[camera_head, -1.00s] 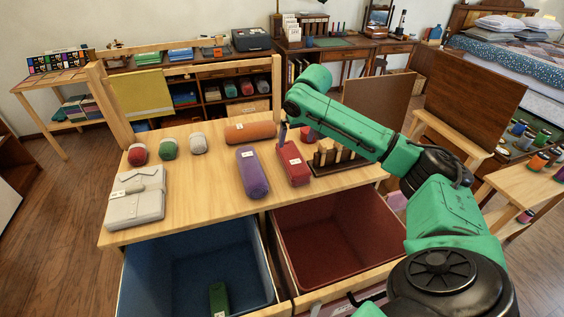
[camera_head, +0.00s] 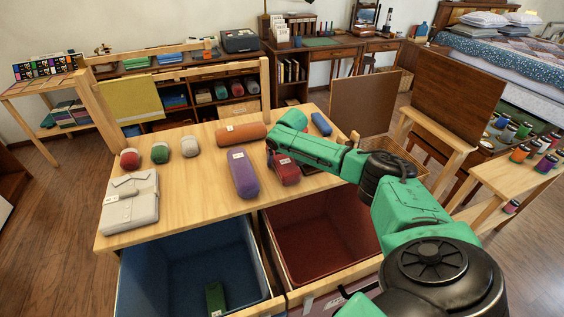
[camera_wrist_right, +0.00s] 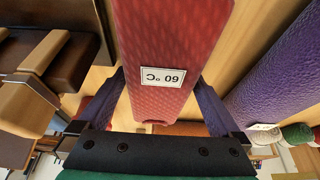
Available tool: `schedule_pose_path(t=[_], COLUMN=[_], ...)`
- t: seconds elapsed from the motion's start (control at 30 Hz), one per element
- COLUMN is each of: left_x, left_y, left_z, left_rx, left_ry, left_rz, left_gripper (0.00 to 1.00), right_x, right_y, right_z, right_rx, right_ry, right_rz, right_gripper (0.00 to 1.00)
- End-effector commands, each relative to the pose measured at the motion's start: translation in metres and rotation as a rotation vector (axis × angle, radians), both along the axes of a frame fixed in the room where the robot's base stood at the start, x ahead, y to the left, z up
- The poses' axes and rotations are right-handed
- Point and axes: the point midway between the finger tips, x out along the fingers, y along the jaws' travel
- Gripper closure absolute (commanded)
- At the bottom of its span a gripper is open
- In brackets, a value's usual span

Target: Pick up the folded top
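The folded top, a light grey garment with a collar and a small tag (camera_head: 130,202), lies flat at the left front of the wooden table. My right gripper (camera_wrist_right: 163,80) is over the middle of the table, well to the right of the folded top. In the right wrist view its two fingers stand apart, one on each side of a red roll with a "60 °C" label (camera_wrist_right: 160,45). I cannot tell whether they touch it. In the head view my forearm partly covers the red roll (camera_head: 285,172) and hides most of the gripper. My left gripper is not in view.
A purple roll (camera_head: 243,175) lies just left of the red one. An orange roll (camera_head: 241,133) and several small rolls lie behind. A blue bin (camera_head: 180,265) with a green item inside and a red bin (camera_head: 320,240) sit at the table's front. Bare tabletop surrounds the folded top.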

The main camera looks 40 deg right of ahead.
Motion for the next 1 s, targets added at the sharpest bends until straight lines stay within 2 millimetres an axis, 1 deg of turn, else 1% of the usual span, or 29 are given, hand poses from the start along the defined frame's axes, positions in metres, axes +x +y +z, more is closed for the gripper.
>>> schedule_pose_path(t=[0.03,0.07,0.1,0.17,0.2,0.47,0.57,0.63,0.77,1.0], left_x=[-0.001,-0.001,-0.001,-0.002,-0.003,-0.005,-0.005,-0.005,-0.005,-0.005], left_y=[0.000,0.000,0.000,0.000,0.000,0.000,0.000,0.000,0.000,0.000], left_z=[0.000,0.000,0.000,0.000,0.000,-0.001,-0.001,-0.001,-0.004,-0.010], left_rx=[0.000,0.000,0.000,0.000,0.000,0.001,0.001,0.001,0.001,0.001], left_ry=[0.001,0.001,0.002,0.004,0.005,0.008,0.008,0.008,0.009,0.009], left_rz=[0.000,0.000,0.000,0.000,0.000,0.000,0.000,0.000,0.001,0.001], left_gripper=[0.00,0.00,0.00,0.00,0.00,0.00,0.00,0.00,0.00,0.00], right_x=[0.000,0.000,0.000,0.000,0.000,0.000,0.000,0.001,0.001,0.002], right_y=[0.000,0.000,0.000,0.000,0.000,0.000,0.000,0.000,0.000,0.001], right_z=[0.000,0.000,0.000,0.000,0.001,0.003,0.010,0.021,0.052,0.134], right_rx=[0.000,0.000,0.000,0.000,0.000,0.000,0.001,0.000,0.001,0.002], right_ry=[0.000,0.000,0.000,0.000,-0.001,-0.002,-0.002,-0.003,-0.007,-0.008], right_rz=[0.000,0.000,0.000,0.000,0.000,-0.001,-0.001,-0.001,0.000,0.001], right_gripper=[0.15,0.27,0.42,0.65,0.74,0.74,0.74,0.74,0.74,0.74])
